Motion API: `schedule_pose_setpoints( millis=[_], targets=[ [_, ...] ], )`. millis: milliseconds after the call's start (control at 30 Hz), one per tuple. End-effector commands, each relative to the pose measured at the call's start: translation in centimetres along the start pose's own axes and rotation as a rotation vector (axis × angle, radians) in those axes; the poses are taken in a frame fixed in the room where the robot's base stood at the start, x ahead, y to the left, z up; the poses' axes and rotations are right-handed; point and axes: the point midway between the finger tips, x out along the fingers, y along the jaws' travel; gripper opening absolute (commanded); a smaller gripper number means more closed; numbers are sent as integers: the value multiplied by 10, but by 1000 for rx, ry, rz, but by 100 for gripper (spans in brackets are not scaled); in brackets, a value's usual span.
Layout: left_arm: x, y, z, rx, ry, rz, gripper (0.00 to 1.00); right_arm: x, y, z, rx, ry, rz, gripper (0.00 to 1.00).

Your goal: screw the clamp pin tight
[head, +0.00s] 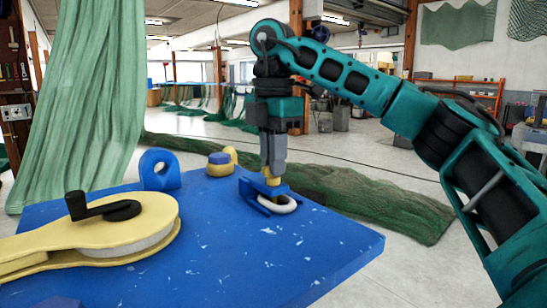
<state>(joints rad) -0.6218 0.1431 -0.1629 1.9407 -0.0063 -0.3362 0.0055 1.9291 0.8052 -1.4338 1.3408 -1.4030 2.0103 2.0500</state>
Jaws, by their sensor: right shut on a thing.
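My right gripper (271,173) points straight down over the far part of the blue table (215,262). It is shut on the clamp pin (272,182), of which a small yellow part shows at the fingertips. Just below, the blue clamp (259,198) sits on the table top, with a white ring (283,204) at its front right. The pin stands upright over the clamp; how deep it sits in it is hidden. My left gripper is not in view.
A yellow body with a black crank (105,212) lies at the left of the table. Green netting (372,202) lies on the floor behind; the table's front right is clear.

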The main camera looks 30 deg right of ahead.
Motion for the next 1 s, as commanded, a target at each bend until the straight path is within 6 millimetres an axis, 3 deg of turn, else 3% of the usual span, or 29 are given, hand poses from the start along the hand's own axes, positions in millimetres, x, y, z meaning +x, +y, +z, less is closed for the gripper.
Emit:
schedule_pose_setpoints(
  millis=[633,667,700,900,1000],
  targets=[
    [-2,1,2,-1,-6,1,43,-6,1,1,54,2,17,0],
    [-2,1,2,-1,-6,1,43,-6,1,1,54,2,17,14],
    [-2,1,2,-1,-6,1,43,-6,1,1,54,2,16,18],
    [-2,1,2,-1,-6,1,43,-3,1,0,51,1,9,37],
    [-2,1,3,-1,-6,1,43,-2,0,0,50,1,6,37]
  ],
)
